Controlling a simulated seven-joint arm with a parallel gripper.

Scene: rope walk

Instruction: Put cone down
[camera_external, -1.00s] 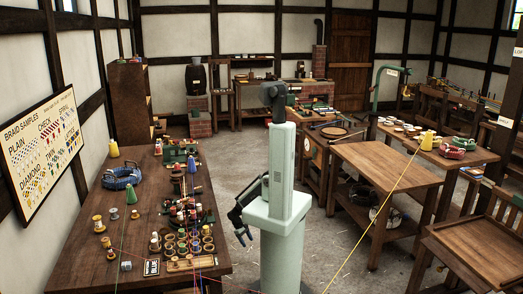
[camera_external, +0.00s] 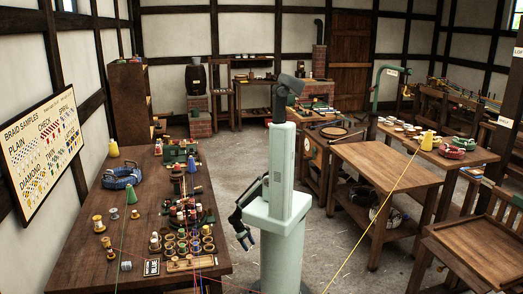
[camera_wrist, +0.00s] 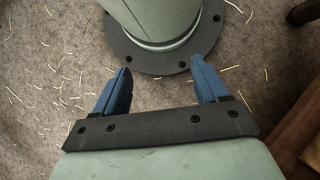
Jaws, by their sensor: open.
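My gripper (camera_external: 247,243) hangs low beside my column, apart from both tables. In the wrist view my gripper (camera_wrist: 160,84) is open, with its two blue fingers wide apart and nothing between them. A green cone (camera_external: 131,196) stands upright on the left table (camera_external: 90,240). A yellow cone (camera_external: 427,141) stands near the far end of the right-hand table, with a yellow line running down from it. Another yellow cone-like piece (camera_external: 113,149) stands at the far left of the left table. No cone shows in the wrist view.
Several spools and rings (camera_external: 183,245) crowd the near right of the left table. The middle table (camera_external: 385,165) has a clear top. The floor (camera_wrist: 60,70) below my gripper has scattered straw. Thin coloured lines cross the front.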

